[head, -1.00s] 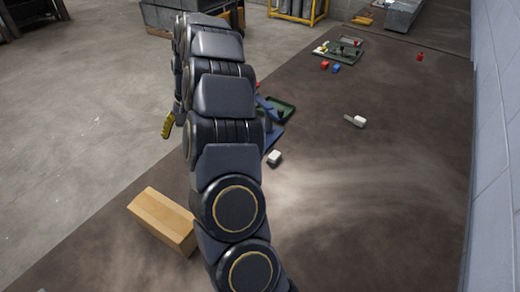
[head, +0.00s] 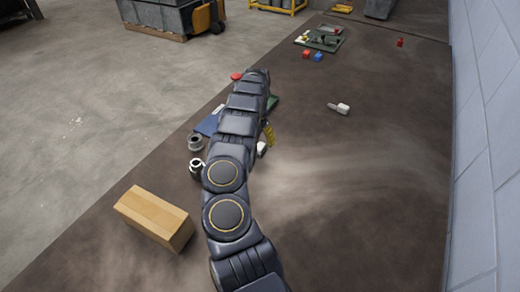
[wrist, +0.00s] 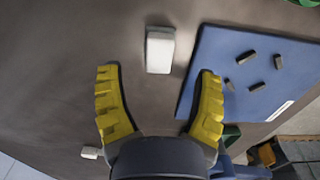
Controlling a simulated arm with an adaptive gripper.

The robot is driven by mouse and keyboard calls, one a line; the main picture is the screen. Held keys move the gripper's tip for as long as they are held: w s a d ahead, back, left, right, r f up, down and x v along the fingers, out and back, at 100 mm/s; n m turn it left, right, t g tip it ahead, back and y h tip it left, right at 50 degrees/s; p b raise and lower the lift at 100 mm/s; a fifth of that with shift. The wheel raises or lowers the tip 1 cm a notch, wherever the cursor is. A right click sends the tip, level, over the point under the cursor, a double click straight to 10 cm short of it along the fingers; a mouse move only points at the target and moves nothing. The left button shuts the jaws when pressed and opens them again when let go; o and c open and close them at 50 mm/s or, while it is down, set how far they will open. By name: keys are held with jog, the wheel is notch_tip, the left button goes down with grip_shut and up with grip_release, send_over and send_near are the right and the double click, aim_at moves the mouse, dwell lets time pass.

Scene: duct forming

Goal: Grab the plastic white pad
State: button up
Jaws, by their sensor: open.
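The white pad (wrist: 160,50) is a small upright-looking block on the dark table in the wrist view, just past and between my fingertips. In the head view the pad (head: 262,149) shows as a small white patch beside my arm, partly hidden. My gripper (wrist: 158,74) has two yellow ridged fingers spread wide, with nothing held between them. In the head view only one yellow finger (head: 269,134) shows, close to the pad; the arm hides the rest.
A blue board (wrist: 250,75) with several dark pieces lies right of the pad. A wooden block (head: 155,215) and metal cylinders (head: 196,142) are left of my arm. A white-headed item (head: 341,107) lies to the right. The table's right side is largely clear.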

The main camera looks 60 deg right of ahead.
aim_at(260, 146)
notch_tip(260, 146, down, 4)
jog(key=shift+f, duration=0.1)
grip_shut()
jog(key=shift+s, duration=0.1)
dwell(0.4)
